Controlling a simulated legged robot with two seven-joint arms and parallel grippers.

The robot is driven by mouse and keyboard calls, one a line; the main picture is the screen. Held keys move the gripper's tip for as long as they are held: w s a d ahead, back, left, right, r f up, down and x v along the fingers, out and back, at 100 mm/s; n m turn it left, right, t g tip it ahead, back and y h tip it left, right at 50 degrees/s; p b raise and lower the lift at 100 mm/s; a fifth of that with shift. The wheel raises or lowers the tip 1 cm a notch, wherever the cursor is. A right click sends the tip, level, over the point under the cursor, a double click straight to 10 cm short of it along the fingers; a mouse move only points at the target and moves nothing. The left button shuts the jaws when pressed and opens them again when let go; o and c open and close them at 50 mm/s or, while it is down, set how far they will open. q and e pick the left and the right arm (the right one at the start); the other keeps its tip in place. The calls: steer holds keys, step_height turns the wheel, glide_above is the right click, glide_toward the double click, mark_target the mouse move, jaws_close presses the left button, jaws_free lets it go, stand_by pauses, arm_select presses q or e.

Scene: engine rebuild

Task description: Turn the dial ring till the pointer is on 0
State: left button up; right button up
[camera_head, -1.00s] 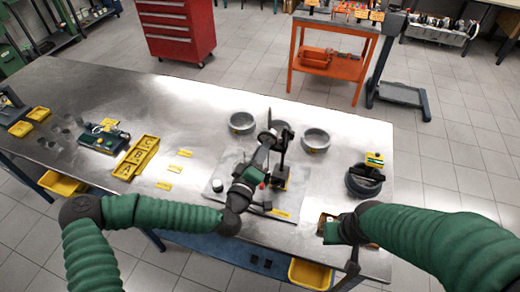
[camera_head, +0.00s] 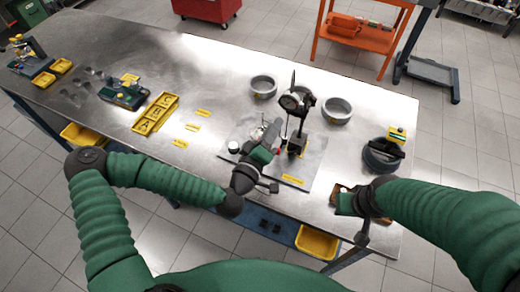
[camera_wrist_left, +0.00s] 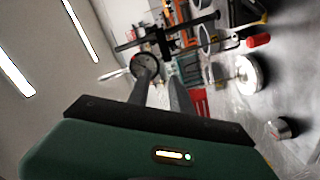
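The dial gauge (camera_head: 293,101) has a round face in a dark ring and sits high on a dark stand (camera_head: 296,143) on a pale plate (camera_head: 312,165). Its pointer and markings are too small to read. My left gripper (camera_head: 270,127) is in front of the dial, a little lower and to its left, apart from it. In the left wrist view the dial (camera_wrist_left: 146,64) shows just beyond the two fingers (camera_wrist_left: 160,72), with a gap between them and nothing held. My right gripper (camera_head: 348,202) is low at the right edge of the bench; its fingers are not clear.
A dark ring with a yellow-topped tool (camera_head: 383,155) is at the right. Yellow trays (camera_head: 155,113) lie to the left.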

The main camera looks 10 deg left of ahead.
arm_select(q)
steer(key=p+v, duration=0.9)
steer(key=v, duration=0.2)
steer(key=shift+p, duration=0.3)
